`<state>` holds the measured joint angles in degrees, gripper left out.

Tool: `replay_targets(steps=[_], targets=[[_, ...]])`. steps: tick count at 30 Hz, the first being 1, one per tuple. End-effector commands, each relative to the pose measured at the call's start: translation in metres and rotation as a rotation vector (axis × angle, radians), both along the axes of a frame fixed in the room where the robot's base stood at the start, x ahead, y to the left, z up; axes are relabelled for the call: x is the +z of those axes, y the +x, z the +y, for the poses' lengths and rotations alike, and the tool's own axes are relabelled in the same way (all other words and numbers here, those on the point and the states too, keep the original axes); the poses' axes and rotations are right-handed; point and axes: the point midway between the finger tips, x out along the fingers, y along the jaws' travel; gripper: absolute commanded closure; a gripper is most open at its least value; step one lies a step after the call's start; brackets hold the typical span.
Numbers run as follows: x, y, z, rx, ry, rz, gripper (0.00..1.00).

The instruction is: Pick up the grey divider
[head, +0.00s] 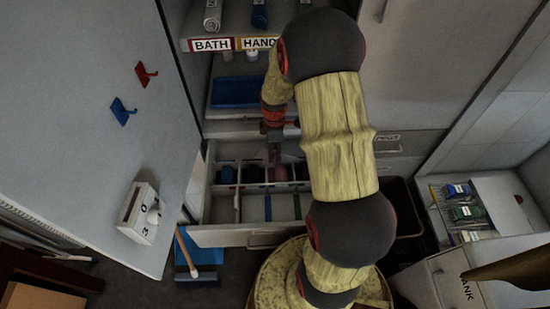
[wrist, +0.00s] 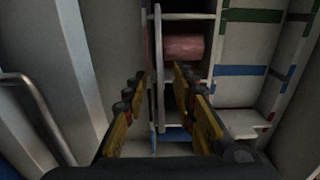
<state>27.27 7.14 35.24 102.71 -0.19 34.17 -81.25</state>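A thin grey divider (wrist: 159,70) stands edge-on in the open drawer, seen in the wrist view as a pale upright strip. My gripper (wrist: 160,78) has its two yellow-and-black fingers spread, one on each side of this strip, with a gap on both sides. In the head view my gripper (head: 274,150) points down over the back compartments of the drawer (head: 212,236). There the arm hides part of the drawer, and I cannot clearly pick out the divider.
The drawer holds a rolled pinkish item (wrist: 184,47) right of the divider, and strips with green and blue marks. A shelf labelled BATH and HAND (head: 212,45) stands above and behind. A cabinet door (head: 90,130) with hooks is at left, and a dark bin (head: 402,205) at right.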

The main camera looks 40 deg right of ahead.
Motion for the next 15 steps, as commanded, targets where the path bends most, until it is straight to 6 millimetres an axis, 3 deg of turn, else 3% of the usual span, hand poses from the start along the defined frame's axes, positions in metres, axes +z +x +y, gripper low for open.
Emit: replay_targets(steps=[15], targets=[[-0.0047,-0.0001,0.0001,0.000,0.000,0.000,0.73]])
